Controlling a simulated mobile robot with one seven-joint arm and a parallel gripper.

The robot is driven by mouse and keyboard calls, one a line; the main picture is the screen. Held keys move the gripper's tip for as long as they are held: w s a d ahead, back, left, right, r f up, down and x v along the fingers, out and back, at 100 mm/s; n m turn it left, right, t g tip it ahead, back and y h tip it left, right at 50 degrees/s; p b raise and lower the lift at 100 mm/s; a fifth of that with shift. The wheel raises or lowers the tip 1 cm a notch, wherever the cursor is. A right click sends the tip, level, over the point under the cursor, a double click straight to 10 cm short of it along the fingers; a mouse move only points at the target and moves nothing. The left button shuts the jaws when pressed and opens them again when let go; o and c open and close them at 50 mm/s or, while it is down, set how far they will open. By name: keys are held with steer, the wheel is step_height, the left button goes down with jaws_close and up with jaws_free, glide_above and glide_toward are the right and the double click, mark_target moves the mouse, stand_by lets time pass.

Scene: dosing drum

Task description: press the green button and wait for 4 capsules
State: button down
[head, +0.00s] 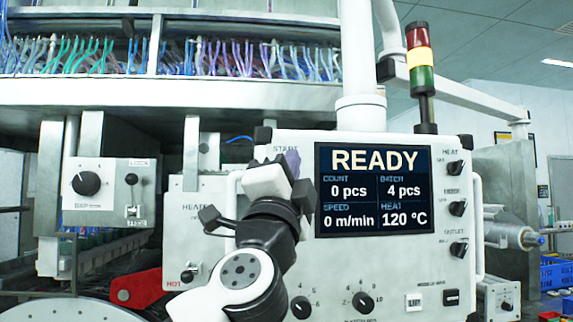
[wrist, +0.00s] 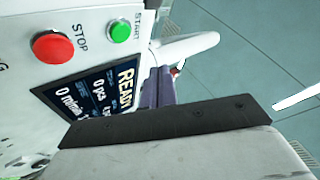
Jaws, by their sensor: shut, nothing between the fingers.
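The green button (wrist: 120,31), labelled START, is on the white panel at the top of the wrist view. In the head view the START label shows, but my arm and gripper hide the button. My gripper (head: 291,162) is shut and empty in front of the panel, left of the display. In the wrist view its purple fingers (wrist: 160,87) appear apart from the green button. The display (head: 374,188) reads READY, count 0 pcs, batch 4 pcs, speed 0 m/min, heat 120 °C. I see no capsules.
A red STOP button (wrist: 52,46) sits beside the green one. Black knobs (head: 457,208) line the panel's right side. A red part (head: 138,289) is lower left.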

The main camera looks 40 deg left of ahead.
steer(key=shift+w+a+p, duration=0.3)
steer(key=shift+w+a, duration=1.65)
steer(key=shift+a, duration=0.3)
steer(key=shift+a, duration=0.1)
stand_by(0.3)
steer(key=shift+w+a, duration=0.2)
steer(key=shift+w, duration=0.1)
